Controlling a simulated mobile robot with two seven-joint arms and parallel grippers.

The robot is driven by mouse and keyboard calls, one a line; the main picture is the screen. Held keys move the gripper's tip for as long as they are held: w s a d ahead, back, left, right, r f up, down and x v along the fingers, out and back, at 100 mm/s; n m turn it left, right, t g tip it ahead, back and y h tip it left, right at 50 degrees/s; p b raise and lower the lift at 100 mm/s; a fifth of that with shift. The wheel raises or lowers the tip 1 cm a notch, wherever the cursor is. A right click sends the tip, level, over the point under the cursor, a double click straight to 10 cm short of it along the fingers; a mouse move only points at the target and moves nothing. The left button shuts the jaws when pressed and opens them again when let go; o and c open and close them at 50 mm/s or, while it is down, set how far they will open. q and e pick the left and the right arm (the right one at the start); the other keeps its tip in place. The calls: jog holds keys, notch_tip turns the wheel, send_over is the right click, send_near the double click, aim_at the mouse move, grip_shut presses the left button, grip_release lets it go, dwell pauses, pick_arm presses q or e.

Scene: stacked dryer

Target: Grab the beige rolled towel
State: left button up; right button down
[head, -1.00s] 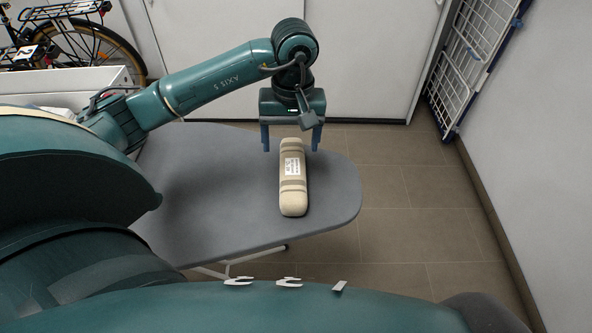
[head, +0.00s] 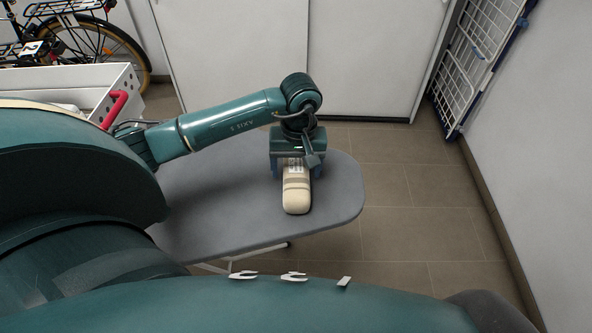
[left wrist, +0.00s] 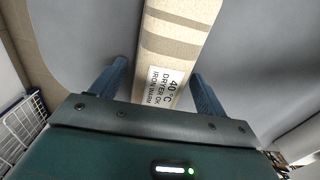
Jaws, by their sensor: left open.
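The beige rolled towel (head: 296,196) lies lengthwise on the grey ironing board (head: 215,205), near its rounded right end. It has darker bands and a white label. My left gripper (head: 297,173) is over the towel's far part and hides it in the head view. In the left wrist view the towel (left wrist: 178,35) runs between the two blue fingers of my left gripper (left wrist: 158,85). The fingers are open, one on each side of the roll, with a gap on both sides. The label shows between them. My right gripper is not in view.
A white crate (head: 85,80) with a red handle stands at the left, near a bicycle (head: 75,40). A white drying rack (head: 480,60) leans by the right wall. Tiled floor (head: 400,185) is clear right of the board.

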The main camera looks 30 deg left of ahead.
pick_arm(q)
jog(key=c, duration=1.2)
jog(key=shift+r, duration=0.1)
